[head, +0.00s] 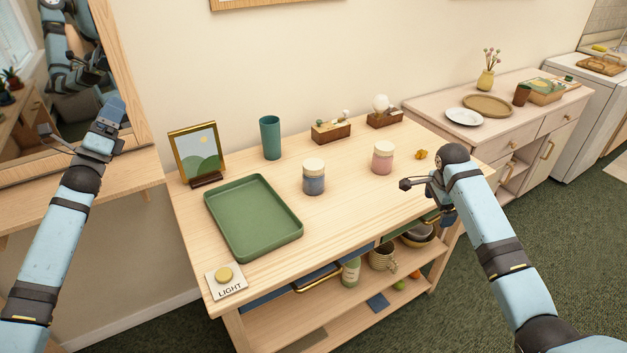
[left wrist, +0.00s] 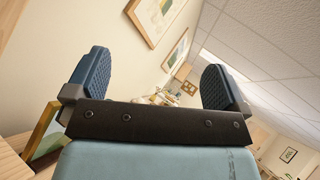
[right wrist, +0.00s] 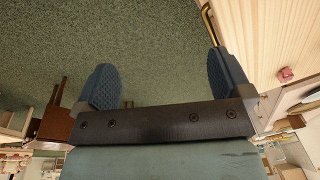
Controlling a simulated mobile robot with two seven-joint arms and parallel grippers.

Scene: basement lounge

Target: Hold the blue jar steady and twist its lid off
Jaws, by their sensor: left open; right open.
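The blue jar (head: 314,183) stands upright near the middle of the wooden table in the head view. Its pale lid (head: 314,165) sits on top of it. My left gripper (head: 82,124) is open and empty, raised at the far left in front of the mirror, well away from the jar. Its spread fingers also show in the left wrist view (left wrist: 155,75). My right gripper (head: 414,201) is open and empty near the table's right front edge, to the right of the jar. The right wrist view (right wrist: 162,78) shows its fingers apart, with carpet beyond them.
A pink jar (head: 382,160) with a pale lid stands right of the blue jar. A green tray (head: 285,232) lies to its left. A teal cup (head: 270,138), picture frame (head: 196,153) and light button (head: 226,279) are also on the table. Bare wood lies in front of the jars.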

